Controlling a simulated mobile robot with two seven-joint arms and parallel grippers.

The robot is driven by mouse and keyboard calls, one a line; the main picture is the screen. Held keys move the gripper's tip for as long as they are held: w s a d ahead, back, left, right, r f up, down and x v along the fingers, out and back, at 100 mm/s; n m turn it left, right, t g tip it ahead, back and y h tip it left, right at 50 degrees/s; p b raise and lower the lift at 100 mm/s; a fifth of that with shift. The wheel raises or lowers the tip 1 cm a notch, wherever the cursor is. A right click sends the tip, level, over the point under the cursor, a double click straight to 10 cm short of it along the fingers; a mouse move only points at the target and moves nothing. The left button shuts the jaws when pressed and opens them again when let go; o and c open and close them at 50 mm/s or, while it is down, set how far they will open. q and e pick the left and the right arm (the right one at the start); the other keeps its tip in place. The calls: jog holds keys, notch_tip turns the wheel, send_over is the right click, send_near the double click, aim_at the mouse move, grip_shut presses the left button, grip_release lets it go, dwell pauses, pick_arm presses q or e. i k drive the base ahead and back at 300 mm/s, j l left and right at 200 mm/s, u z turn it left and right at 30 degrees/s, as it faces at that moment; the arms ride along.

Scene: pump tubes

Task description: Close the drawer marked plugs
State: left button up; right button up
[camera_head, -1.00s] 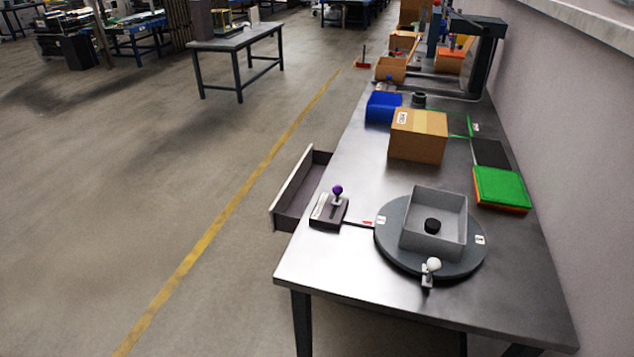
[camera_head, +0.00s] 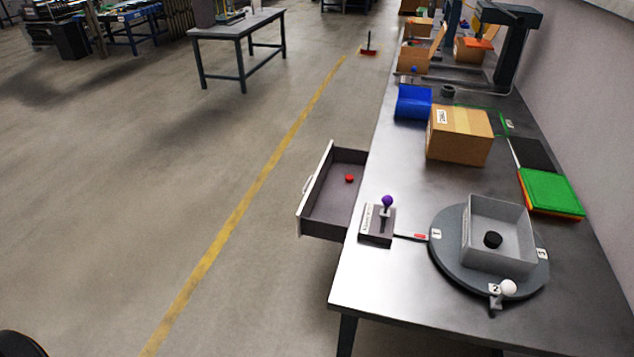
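An open drawer (camera_head: 325,213) sticks out to the left from the long side of the metal workbench. Its pale front panel (camera_head: 314,190) has a small handle (camera_head: 307,184) on the outer face. Inside, the drawer is dark and holds a small red object (camera_head: 349,178). I cannot read any marking on the drawer. Neither of my grippers is in view.
On the workbench (camera_head: 400,290) are a lever box with a purple knob (camera_head: 387,201), a round turntable (camera_head: 447,262) bearing a grey bin (camera_head: 498,213), a cardboard box (camera_head: 459,136) and a blue bin (camera_head: 413,102). The floor left of the drawer is clear.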

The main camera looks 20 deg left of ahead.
aim_at(325, 211)
jog(key=i+j+z, duration=0.1)
jog(key=j, duration=0.95)
jog(key=i+j, duration=0.15)
jog(key=j, duration=0.9)
jog(key=i+j+z, duration=0.15)
jog(key=j, duration=0.9)
jog(key=i+j+z, duration=0.4)
jog(key=i+j, duration=0.2)
jog(key=i+l, duration=0.05)
